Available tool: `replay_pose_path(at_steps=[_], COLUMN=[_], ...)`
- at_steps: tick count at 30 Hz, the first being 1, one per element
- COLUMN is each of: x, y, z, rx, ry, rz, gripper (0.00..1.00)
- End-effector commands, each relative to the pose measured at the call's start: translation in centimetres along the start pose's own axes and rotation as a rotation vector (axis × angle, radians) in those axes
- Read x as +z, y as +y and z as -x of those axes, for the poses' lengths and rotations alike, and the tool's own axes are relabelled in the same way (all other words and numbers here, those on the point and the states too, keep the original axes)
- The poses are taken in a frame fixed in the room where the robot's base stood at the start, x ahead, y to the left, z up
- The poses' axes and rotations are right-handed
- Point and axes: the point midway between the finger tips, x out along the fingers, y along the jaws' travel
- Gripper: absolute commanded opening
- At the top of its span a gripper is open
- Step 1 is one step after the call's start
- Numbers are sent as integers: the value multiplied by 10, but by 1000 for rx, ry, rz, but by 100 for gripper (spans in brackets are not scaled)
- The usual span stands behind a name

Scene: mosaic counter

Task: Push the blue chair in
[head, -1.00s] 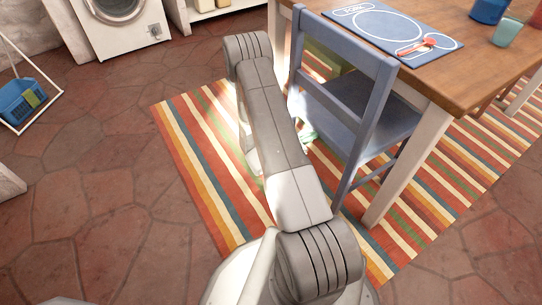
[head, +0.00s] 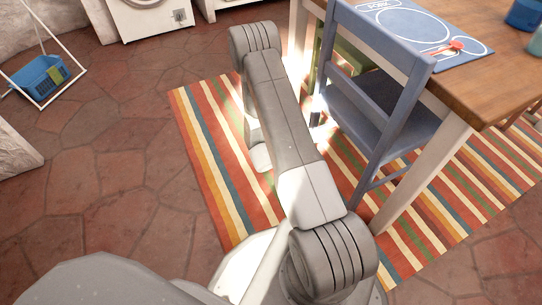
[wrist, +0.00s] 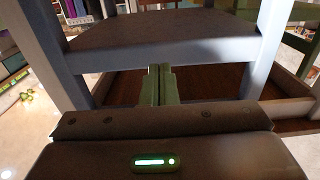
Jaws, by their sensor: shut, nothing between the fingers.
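The blue chair (head: 378,42) stands upright on the striped rug, at the side of the wooden table (head: 468,92). Its slatted back faces my arm, and its seat shows behind the back, close to the table edge. In the wrist view, two chair posts and a pale blue crossbar (wrist: 205,52) fill the upper part. My gripper (wrist: 160,72) is shut and empty, with its green-lit fingertips at the middle of that crossbar, between the posts. I cannot tell whether they touch it. In the head view, my arm stands left of the chair and the fingers are not clearly visible.
A blue placemat (head: 425,32) and cups lie on the table. A white table leg (head: 425,180) stands right of the chair. The striped rug (head: 215,150) covers the floor here. A blue basket (head: 42,76) stands far left. Stone floor (head: 110,170) at left is clear.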

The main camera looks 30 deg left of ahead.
Motion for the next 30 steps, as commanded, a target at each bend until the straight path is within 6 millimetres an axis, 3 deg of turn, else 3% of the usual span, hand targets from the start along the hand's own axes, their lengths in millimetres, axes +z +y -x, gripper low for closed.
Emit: replay_pose_path(at_steps=[7,17,23,30], x=[0,0,0,-1], y=[-1,0,0,1], z=[34,39,32,-4], rx=[-3,0,1,5], ry=[-1,0,0,0], rz=[-1,0,0,0], gripper=[0,0,0,0])
